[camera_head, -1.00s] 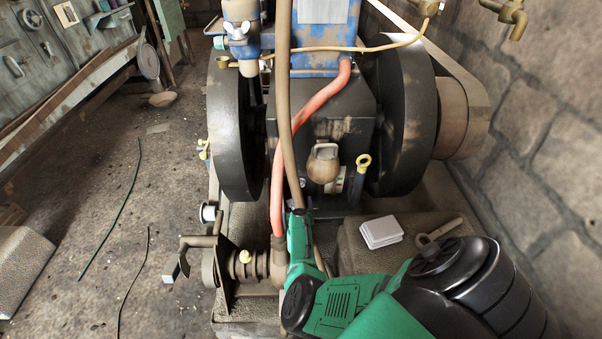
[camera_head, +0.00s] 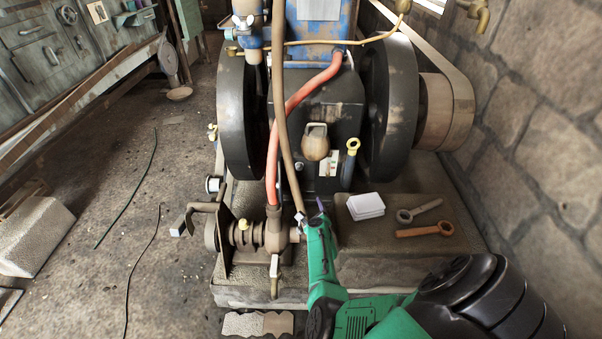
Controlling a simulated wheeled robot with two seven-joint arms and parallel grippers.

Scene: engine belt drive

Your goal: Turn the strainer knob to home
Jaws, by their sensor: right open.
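A brown pump and pipe fitting (camera_head: 272,236) sits low in front of the engine. A small yellow knob (camera_head: 243,225) is on its left part, and a small handle (camera_head: 275,266) hangs below it. I cannot tell which of these is the strainer knob. My right gripper (camera_head: 311,212), on a green arm, is open just right of the fitting, near the lower ends of the red and brown hoses. I see nothing held between its fingers; whether a finger touches the fitting is unclear. My left gripper is out of view.
The engine (camera_head: 318,110) with two dark flywheels stands behind. A white block (camera_head: 365,206), a grey wrench (camera_head: 419,210) and a rusty wrench (camera_head: 425,231) lie on the ledge to the right. A stone wall (camera_head: 545,130) closes the right side. Floor at left is mostly open.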

